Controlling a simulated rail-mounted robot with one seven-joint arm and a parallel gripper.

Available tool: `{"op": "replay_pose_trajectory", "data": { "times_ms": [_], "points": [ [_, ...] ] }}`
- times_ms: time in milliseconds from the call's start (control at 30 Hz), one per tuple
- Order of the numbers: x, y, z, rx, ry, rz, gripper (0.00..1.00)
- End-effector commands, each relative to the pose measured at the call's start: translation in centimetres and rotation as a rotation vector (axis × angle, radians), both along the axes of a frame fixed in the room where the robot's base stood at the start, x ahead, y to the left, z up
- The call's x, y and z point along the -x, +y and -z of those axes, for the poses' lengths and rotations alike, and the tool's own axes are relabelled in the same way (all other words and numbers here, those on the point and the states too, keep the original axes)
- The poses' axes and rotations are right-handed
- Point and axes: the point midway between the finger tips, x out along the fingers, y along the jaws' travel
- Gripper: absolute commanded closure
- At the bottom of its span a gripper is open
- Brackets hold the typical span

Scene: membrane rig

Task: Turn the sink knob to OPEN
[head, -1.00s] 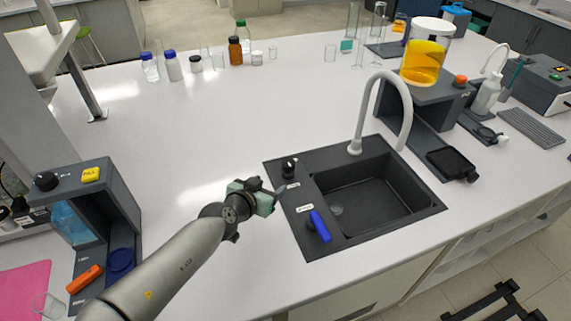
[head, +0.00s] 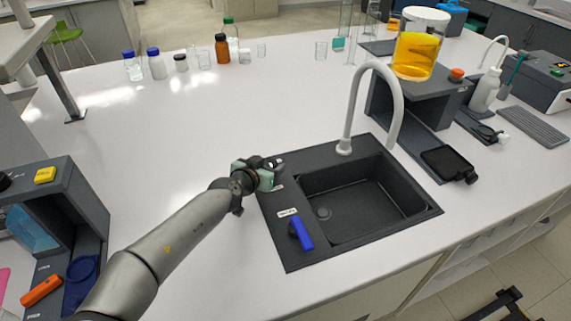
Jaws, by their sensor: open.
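The black sink (head: 358,200) is set into the white bench. A small round black knob (head: 275,163) with a white mark sits at the back left corner of its rim. My gripper (head: 270,166) reaches in from the left with its jaws open at this knob. The fingers overlap the knob and partly hide it, and I cannot tell whether they touch it. The small label by the knob is too small to read. A blue lever (head: 302,232) with a white label lies on the front left of the rim. The grey curved faucet (head: 344,146) stands at the back of the sink.
A dark stand (head: 420,95) holding an orange-liquid vessel (head: 417,55) is right of the faucet. Bottles (head: 158,66) and glassware line the far edge. A dark shelf unit (head: 88,200) with a yellow button is at left. The bench behind the sink is clear.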

Motion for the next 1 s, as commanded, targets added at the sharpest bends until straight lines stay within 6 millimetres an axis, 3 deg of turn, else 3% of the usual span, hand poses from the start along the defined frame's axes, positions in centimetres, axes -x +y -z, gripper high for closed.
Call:
{"op": "replay_pose_trajectory", "data": {
  "times_ms": [467,500,667,1000],
  "points": [
    [-1.12,0.67,0.7,0.0,0.0,-0.014,0.39],
    [-1.12,0.66,0.7,0.0,0.0,-0.014,0.42],
    [-1.11,0.67,0.7,0.0,0.0,-0.014,0.83],
    [-1.09,0.62,0.75,-0.005,0.0,-0.045,0.83]
  ]
}}
